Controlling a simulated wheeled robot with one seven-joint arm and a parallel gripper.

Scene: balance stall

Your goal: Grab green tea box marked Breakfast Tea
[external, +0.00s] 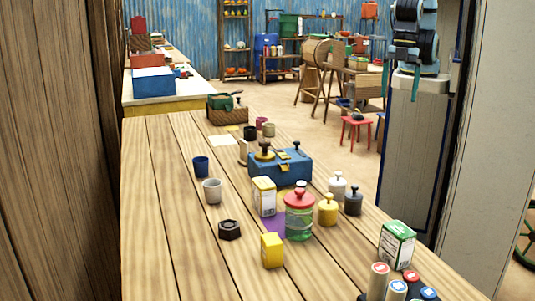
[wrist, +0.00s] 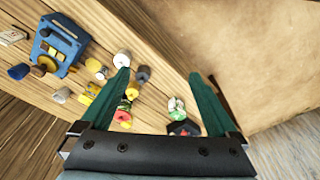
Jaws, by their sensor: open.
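A green and white box (external: 397,244) stands upright near the right edge of the wooden table, just behind a group of canisters. Its lettering is too small to read. In the wrist view, a small green and white shape (wrist: 176,104) between my fingers seems to be this box, partly hidden near the gripper body. My gripper (external: 404,84) is open and empty, pointing down, high above and beyond the table's right side. In the wrist view its two teal fingers (wrist: 161,72) are wide apart and touch nothing.
Canisters with red and blue tops (external: 380,276) stand close in front of the green box. Left of it are a red-lidded jar (external: 299,222), yellow (external: 327,210) and black (external: 353,201) weights, a yellow box (external: 272,250) and a blue scale (external: 290,167). The table's left front is clear.

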